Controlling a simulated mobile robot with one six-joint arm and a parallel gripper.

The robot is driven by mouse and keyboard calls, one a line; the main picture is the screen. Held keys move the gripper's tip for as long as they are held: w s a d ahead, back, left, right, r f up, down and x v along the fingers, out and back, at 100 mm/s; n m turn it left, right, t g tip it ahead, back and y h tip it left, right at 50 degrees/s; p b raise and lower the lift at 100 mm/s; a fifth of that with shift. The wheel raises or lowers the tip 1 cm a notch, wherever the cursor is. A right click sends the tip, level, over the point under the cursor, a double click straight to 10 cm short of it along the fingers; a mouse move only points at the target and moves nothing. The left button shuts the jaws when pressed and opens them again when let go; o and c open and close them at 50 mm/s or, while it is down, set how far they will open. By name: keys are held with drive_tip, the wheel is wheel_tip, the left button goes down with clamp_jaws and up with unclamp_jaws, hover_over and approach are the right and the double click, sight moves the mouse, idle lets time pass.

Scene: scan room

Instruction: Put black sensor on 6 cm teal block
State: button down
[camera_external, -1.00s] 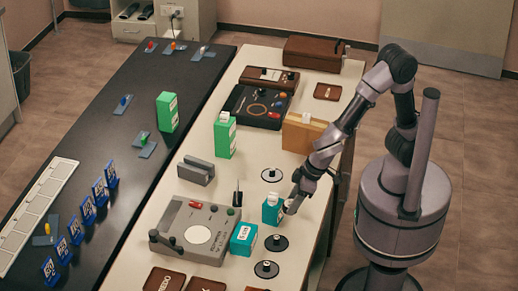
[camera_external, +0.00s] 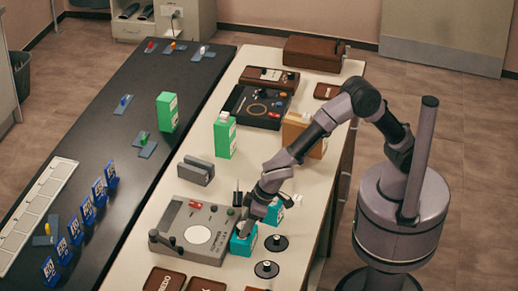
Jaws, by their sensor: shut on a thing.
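One teal block (camera_external: 243,243) with a white label stands at the right edge of the grey console. A second teal block (camera_external: 274,213) stands behind it, partly hidden by my arm. The label sizes are too small to read surely. My gripper (camera_external: 246,226) points down at the top of the front teal block. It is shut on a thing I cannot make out. I cannot pick out the black sensor, and cannot tell whether the gripper touches the block.
A green box (camera_external: 225,138) stands farther back. The table's right edge is near.

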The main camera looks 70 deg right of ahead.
drive_tip(key=shift+f, duration=0.15)
drive_tip(key=c, duration=0.7)
unclamp_jaws()
drive_tip(key=shift+c, duration=0.2)
drive_tip(key=p+v, duration=0.4)
drive_tip(key=v, duration=0.8)
drive_tip(key=s+d+r+m, duration=0.2)
drive_tip(key=d+r, duration=0.5)
drive_tip(key=d, duration=0.6)
drive_tip(key=s+d+r+m+t+y, duration=0.1)
drive_tip(key=s+d+m, duration=0.3)
drive_tip(key=s+d, duration=1.1)
drive_tip(key=shift+s+r+m, duration=0.3)
drive_tip(key=shift+s+r, duration=0.05)
drive_tip(key=shift+r, duration=0.4)
drive_tip(key=shift+d, duration=0.1)
